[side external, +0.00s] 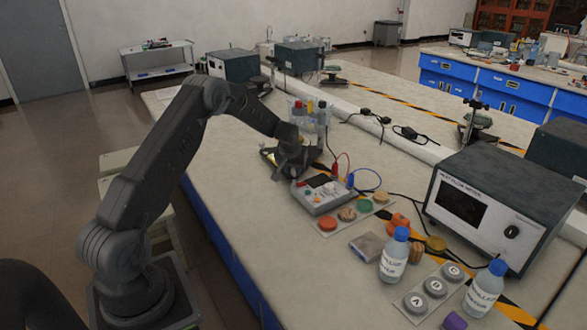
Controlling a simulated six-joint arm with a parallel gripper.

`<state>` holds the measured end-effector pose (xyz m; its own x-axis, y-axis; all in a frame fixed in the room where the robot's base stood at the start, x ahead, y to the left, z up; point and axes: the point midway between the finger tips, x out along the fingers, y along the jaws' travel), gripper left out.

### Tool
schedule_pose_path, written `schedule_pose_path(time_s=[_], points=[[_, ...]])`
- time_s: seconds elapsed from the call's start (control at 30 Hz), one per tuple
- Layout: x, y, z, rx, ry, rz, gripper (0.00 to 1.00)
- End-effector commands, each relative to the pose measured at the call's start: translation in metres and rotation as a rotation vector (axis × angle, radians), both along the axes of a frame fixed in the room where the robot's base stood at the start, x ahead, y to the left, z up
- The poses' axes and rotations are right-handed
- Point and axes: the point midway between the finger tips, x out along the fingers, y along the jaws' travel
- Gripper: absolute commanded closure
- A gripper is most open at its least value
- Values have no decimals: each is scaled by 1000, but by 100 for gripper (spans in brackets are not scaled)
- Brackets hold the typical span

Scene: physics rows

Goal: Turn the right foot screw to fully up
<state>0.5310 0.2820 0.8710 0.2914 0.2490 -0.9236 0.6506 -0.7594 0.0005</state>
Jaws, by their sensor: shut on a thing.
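My gripper (281,172) points down at the near corner of a small dark-based apparatus (268,155) on the bench. It is shut on what appears to be the right foot screw, which the fingers and wrist hide. The screw's height and turn cannot be read from this view. Behind my wrist stands a clear holder (309,119) with colored-capped tubes; whether it belongs to the apparatus I cannot tell.
A grey meter box (322,196) with red and blue leads stands close to the right of my gripper. Colored discs (327,224), bottles (394,256) and a large instrument box (490,205) lie further right. The bench to the left front is clear.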

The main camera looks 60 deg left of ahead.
Motion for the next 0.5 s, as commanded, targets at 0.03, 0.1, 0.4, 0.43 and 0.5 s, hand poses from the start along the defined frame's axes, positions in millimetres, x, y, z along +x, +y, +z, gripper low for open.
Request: schedule_pose_path(time_s=[0.03, 0.1, 0.4, 0.43, 0.5], points=[[1, -1, 0, 1, 1, 31, 99], [1, -2, 0, 0, 2, 86, 99], [2, -2, 0, 1, 3, 364, 99], [2, -2, -1, 2, 2, 391, 99], [3, -2, 0, 2, 2, 459, 99]])
